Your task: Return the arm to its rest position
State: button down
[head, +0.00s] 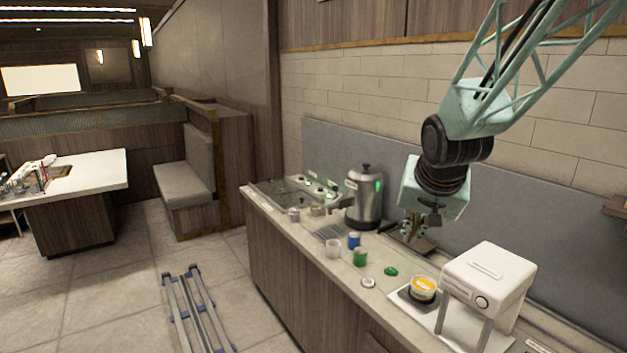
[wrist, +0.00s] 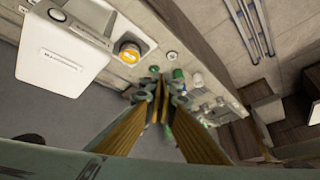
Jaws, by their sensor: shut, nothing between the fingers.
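My gripper (head: 411,226) hangs from my pale green arm over the back of the counter (head: 262,210), above a dark board (head: 425,246). In the wrist view, the gripper (wrist: 158,84) has its fingers together at the tips, with nothing between them. It is shut and empty. I cannot tell exactly how high it is above the counter.
A white machine (head: 490,285) with a yellow-topped cup (head: 424,289) stands at the right. The tiled wall (head: 400,110) is behind.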

jog(key=s+a+r+n+g+b, duration=0.1)
jog(key=s+r+n, duration=0.1)
jog(key=s, duration=1.9)
jog(key=s+a+r+n+g+b, duration=0.1)
jog(key=s+a+r+n+b, duration=0.1)
jog(key=s, duration=2)
jog(key=shift+s+r+g+y, duration=0.2)
jog(key=shift+r+g+y, duration=0.05)
jog(key=shift+g+y, duration=0.05)
jog(key=c, duration=3.3)
grip_release()
jog(key=shift+c, duration=0.2)
